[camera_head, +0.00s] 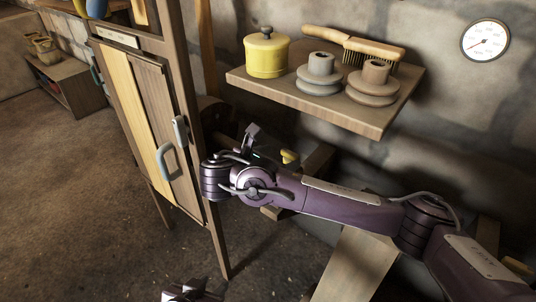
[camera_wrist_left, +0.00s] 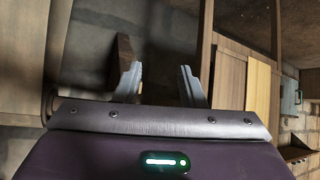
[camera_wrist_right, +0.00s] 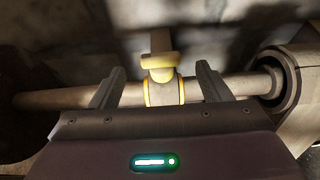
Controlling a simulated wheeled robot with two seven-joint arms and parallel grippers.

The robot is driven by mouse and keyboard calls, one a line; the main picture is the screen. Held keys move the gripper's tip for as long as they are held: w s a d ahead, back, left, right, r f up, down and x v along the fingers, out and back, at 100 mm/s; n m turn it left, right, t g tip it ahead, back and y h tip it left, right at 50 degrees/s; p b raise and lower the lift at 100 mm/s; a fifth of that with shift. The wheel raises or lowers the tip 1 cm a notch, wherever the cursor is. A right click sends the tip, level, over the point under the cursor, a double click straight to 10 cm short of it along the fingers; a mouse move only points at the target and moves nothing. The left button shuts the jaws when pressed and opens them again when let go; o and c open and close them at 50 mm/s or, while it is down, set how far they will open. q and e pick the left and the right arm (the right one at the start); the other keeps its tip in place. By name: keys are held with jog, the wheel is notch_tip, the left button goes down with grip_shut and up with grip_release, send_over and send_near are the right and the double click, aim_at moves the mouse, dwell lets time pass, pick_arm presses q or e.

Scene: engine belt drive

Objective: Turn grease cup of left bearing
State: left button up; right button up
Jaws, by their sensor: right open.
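In the right wrist view a yellow grease cup (camera_wrist_right: 160,62) sits on a yellow-edged bearing (camera_wrist_right: 163,91) around a horizontal shaft (camera_wrist_right: 75,98). My right gripper (camera_wrist_right: 160,68) is open, with one finger on each side of the cup and visible gaps between. In the head view a small yellow knob (camera_head: 289,156) shows just beside the right gripper; most of the shaft there is hidden behind my arm.
A wall shelf (camera_head: 372,120) above my right arm holds a yellow pot (camera_head: 267,55), two grey-brown pulleys (camera_head: 319,74) (camera_head: 373,83) and a brush (camera_head: 352,43). A wooden cabinet (camera_head: 150,115) stands left of the right gripper. A large round part (camera_wrist_right: 291,78) sits on the shaft's right.

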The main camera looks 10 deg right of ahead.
pick_arm(q)
jog(key=s+a+f+n+g+y+p, duration=0.1)
jog(key=s+a+f+g+y+p, duration=0.2)
jog(key=s+a+f+g+p, duration=0.3)
jog(key=shift+s+a+f+g+y+p, duration=0.15)
jog(key=shift+s+a+g+y+p, duration=0.25)
jog(key=shift+s+a+g, duration=0.9)
pick_arm(e)
jog(key=shift+v, duration=1.85)
pick_arm(q)
jog(key=shift+s+d+t, duration=0.2)
jog(key=shift+s+t, duration=0.1)
jog(key=shift+t, duration=0.1)
